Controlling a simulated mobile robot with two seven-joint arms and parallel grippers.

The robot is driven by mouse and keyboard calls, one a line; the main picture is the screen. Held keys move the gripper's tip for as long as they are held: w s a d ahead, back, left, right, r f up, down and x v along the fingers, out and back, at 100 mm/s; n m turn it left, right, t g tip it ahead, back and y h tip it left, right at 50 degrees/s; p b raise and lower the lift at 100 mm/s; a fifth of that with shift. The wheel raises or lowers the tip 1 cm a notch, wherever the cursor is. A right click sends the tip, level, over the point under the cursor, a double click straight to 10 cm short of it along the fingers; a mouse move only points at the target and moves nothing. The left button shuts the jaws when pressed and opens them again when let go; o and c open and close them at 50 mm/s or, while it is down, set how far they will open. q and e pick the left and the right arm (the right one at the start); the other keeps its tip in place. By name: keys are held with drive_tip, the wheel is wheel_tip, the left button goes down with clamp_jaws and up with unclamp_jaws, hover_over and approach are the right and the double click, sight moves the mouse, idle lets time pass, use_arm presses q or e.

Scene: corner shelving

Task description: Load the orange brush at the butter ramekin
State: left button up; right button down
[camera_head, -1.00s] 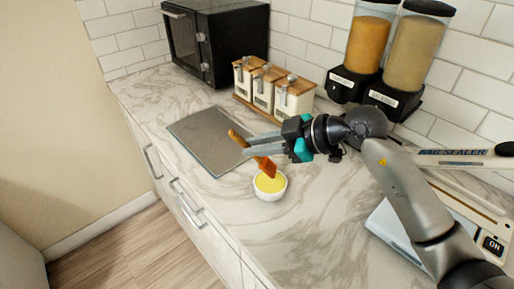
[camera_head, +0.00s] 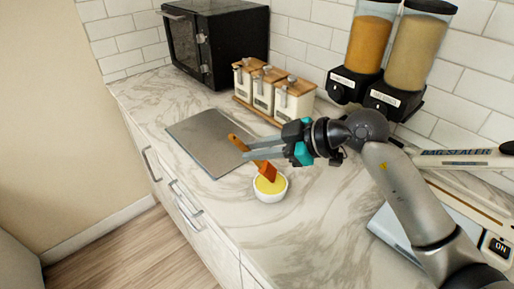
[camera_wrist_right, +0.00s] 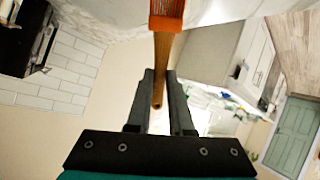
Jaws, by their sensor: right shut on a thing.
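The orange brush (camera_head: 266,172) has a wooden handle and an orange head. My right gripper (camera_head: 250,150) is shut on its handle, and the brush is tilted with its head pointing down. In the right wrist view the brush handle (camera_wrist_right: 162,65) runs between the two fingers (camera_wrist_right: 160,85). The butter ramekin (camera_head: 270,194) is a small white bowl with yellow butter in it, standing on the counter. The brush head is at the ramekin's opening and overlaps the butter in the head view; I cannot tell how deep it touches. My left gripper is not in view.
A grey board (camera_head: 208,142) lies left of the ramekin. Wooden-lidded canisters (camera_head: 292,100) and a black microwave (camera_head: 214,40) stand at the back. Two dispensers (camera_head: 372,40) stand at the back right, and a bag sealer (camera_head: 460,160) is at right. The counter in front of the ramekin is clear.

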drive_tip(key=shift+f, duration=0.6)
idle(0.7)
wheel_tip(320, 180, up, 7)
drive_tip(key=p, duration=1)
hover_over(259, 171)
drive_tip(key=shift+w+a, duration=0.1)
drive_tip(key=shift+a, duration=0.1)
idle(0.5)
drive_tip(key=s+d+f+m+t+h+b, duration=0.1)
drive_tip(key=s+d+f+b, duration=0.2)
drive_tip(key=s+d+b, duration=0.6)
drive_tip(key=d, duration=0.3)
drive_tip(key=shift+s+d+f+m+t, duration=0.25)
drive_tip(key=shift+d+f+m+t, duration=0.05)
drive_tip(key=shift+m, duration=0.1)
